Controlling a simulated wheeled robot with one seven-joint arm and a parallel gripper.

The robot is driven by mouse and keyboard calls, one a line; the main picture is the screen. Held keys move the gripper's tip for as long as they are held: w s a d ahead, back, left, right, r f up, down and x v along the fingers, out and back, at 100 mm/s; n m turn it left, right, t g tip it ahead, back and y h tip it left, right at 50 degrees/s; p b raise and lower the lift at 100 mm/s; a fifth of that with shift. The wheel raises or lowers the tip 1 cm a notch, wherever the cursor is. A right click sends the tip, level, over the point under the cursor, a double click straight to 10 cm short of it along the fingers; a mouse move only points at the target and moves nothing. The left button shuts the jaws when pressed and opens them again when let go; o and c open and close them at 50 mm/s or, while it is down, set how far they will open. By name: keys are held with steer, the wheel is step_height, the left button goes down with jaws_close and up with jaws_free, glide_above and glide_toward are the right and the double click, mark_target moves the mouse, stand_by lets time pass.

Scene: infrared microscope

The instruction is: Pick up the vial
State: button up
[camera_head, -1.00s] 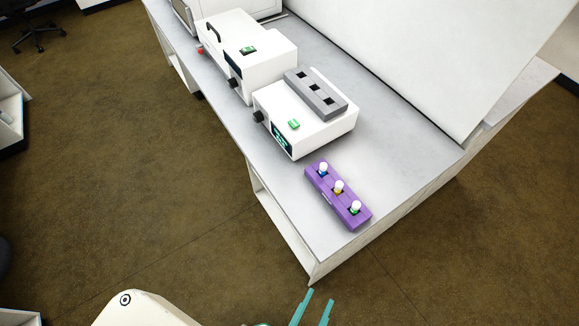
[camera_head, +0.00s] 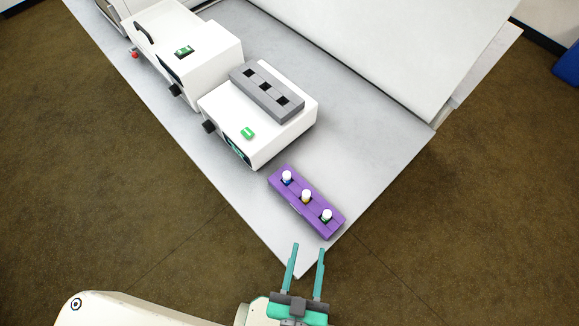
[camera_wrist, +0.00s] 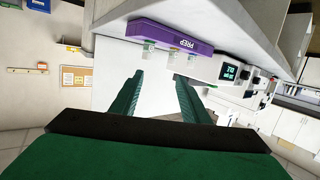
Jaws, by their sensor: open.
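A purple rack (camera_head: 281,197) stands near the front corner of the white bench and holds 3 vials with white caps. The vial at the rack's left end (camera_head: 287,176) looks blue below its cap, the middle vial (camera_head: 306,196) yellow, and the near-right vial (camera_head: 327,215) green. My gripper (camera_head: 308,246) has two teal fingers, open and empty, by the bench corner just short of the rack. In the wrist view the fingers (camera_wrist: 160,75) point toward the rack (camera_wrist: 158,34), labelled PREP, which appears upside down.
A white device with a green display (camera_head: 237,148) and a grey block with square holes (camera_head: 266,92) stands behind the rack. A larger white instrument (camera_head: 190,50) is farther left. Bench surface right of the rack (camera_head: 370,160) is clear.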

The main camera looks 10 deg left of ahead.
steer(key=w+d, duration=0.1)
steer(key=w, duration=0.3)
steer(key=w+d+r+n+t, duration=0.1)
steer(key=w+d, duration=0.1)
steer(key=w, duration=0.2)
steer(key=w+d+r+n, duration=0.1)
steer(key=w+d, duration=0.1)
steer(key=w, duration=0.2)
steer(key=shift+w+r, duration=0.1)
steer(key=w+d+r+m+g+h, duration=0.2)
steer(key=w+d+r+m+h, duration=0.55)
steer(key=w+r, duration=0.4)
steer(key=w+d+r+m+g+h, duration=0.2)
steer(key=w+d+r+m+h, duration=0.65)
steer(key=r, duration=0.45)
steer(key=m+g+y, duration=0.9)
steer(key=g+y, duration=0.3)
steer(key=y, duration=0.4)
glide_toward(287, 174)
steer(key=shift+a, duration=0.15)
step_height(287, 174, down, 4)
steer(key=shift+f, duration=0.2)
steer(key=shift+w+f, duration=0.1)
steer(key=shift+f, duration=2.95)
jaws_close()
